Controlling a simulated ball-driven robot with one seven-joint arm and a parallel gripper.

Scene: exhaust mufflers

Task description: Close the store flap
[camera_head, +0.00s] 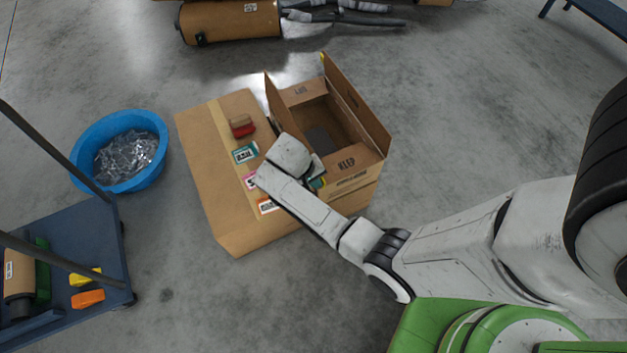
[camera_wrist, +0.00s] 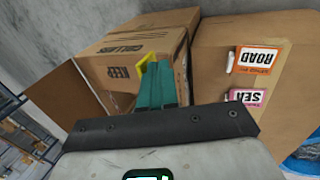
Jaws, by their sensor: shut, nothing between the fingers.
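An open cardboard box (camera_head: 355,182) stands right of the floor's middle, beside a larger closed carton. Its left flap (camera_head: 277,103) and right flap (camera_head: 357,103) stand up. Its far flap (camera_head: 302,92) and near flap (camera_head: 347,163), marked KEEP, look folded down inward. My gripper (camera_head: 318,183) is shut and empty at the box's near left corner, partly hidden by my wrist. In the wrist view its teal fingers with yellow tips (camera_wrist: 148,62) lie in front of the box (camera_wrist: 140,40), and a brown flap (camera_wrist: 65,108) stands out at the left. I cannot tell whether the fingers touch the box.
The large carton (camera_head: 195,135) bears several labels and a small red item (camera_head: 242,125). A blue tub (camera_head: 158,182) of metal parts and a blue cart (camera_head: 75,250) stand left. A muffler (camera_head: 230,22) lies at the back. Floor right of the box is clear.

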